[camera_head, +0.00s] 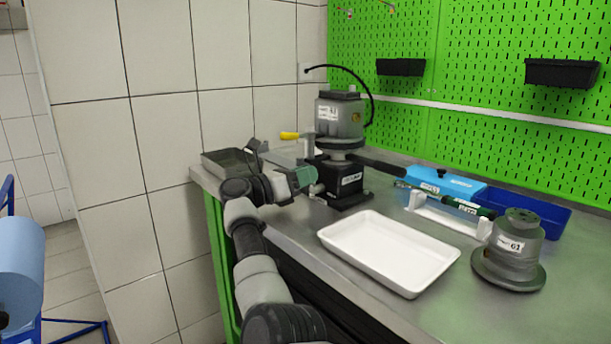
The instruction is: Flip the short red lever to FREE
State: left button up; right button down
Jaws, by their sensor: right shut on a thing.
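My right arm comes up from the bottom of the view and bends toward the test stand. My right gripper (317,189) is at the left side of the stand's black base (343,181), shut on a small part there that its own body hides. No red lever shows; that side of the base is covered by my wrist and fingers, so the lever's position cannot be read. A grey pump (340,117) stands upright on the base with a black cable at its top. A yellow-ended handle (290,135) sticks out left of the pump. My left gripper is not in view.
A white tray (455,257) lies empty in front of the stand. Another grey pump (513,247) stands at the right. Blue bins (553,214) and a green-handled tool on a white holder (441,217) are behind the tray. A grey metal tray (215,158) is at the left corner.

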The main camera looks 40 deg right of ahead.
jog(key=c, duration=1.4)
grip_release()
jog(key=v, duration=1.1)
jog(key=shift+o, duration=0.4)
jog(key=shift+d, duration=0.1)
